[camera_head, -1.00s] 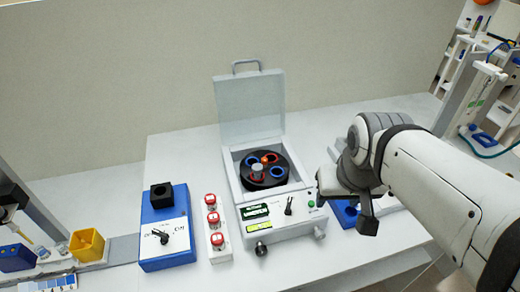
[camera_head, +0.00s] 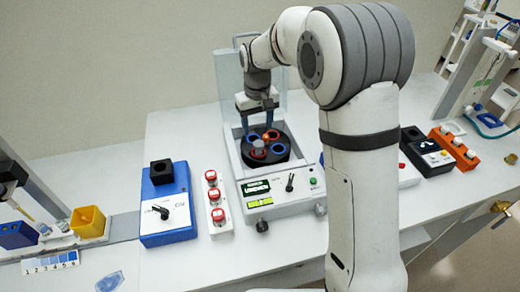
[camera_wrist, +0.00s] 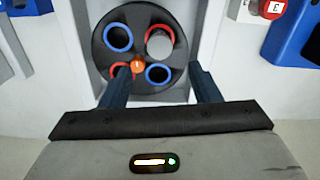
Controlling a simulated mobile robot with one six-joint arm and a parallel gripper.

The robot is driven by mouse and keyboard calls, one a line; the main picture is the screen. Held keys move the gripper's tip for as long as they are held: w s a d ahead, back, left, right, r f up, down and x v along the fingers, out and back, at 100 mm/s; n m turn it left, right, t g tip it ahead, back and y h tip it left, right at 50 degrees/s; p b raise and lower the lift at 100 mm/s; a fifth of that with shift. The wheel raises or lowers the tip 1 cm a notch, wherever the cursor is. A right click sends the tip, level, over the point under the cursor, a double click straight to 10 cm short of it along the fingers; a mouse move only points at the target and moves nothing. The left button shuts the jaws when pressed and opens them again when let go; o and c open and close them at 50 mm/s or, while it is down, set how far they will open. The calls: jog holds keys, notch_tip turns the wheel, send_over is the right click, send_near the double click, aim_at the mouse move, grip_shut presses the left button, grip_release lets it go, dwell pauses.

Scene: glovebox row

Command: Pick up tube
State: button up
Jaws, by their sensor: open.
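The tube shows as a pale grey cap (camera_head: 259,145) in a red-ringed hole of the black rotor (camera_head: 283,155), inside the open centrifuge (camera_head: 290,207). In the wrist view the tube (camera_wrist: 159,44) sits at the upper right of the rotor (camera_wrist: 138,18), beside an orange hub. My gripper (camera_head: 257,124) points down over the back of the rotor, open and empty. In the wrist view its fingers (camera_wrist: 160,82) straddle the lower blue-ringed hole, and the left finger partly covers the other red-ringed hole. The tube lies apart from both fingers. Its lower part is hidden in the hole.
The centrifuge's raised lid (camera_head: 229,95) stands close behind my gripper. A panel of red buttons (camera_head: 217,201) and a blue device with a black block (camera_head: 167,206) stand to the left. An orange rack (camera_head: 455,147) stands to the right. My arm hides part of the bench.

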aim_at(259, 143)
jog(key=f, duration=0.2)
jog(key=f+p, duration=0.1)
jog(key=f, duration=0.2)
jog(key=f+p, duration=0.1)
jog(key=f, duration=0.1)
jog(key=shift+s+d+f, duration=0.15)
jog(key=shift+s+f, duration=0.15)
jog(key=shift+f, duration=0.1)
jog(key=shift+c, duration=0.4)
jog(key=c, duration=1)
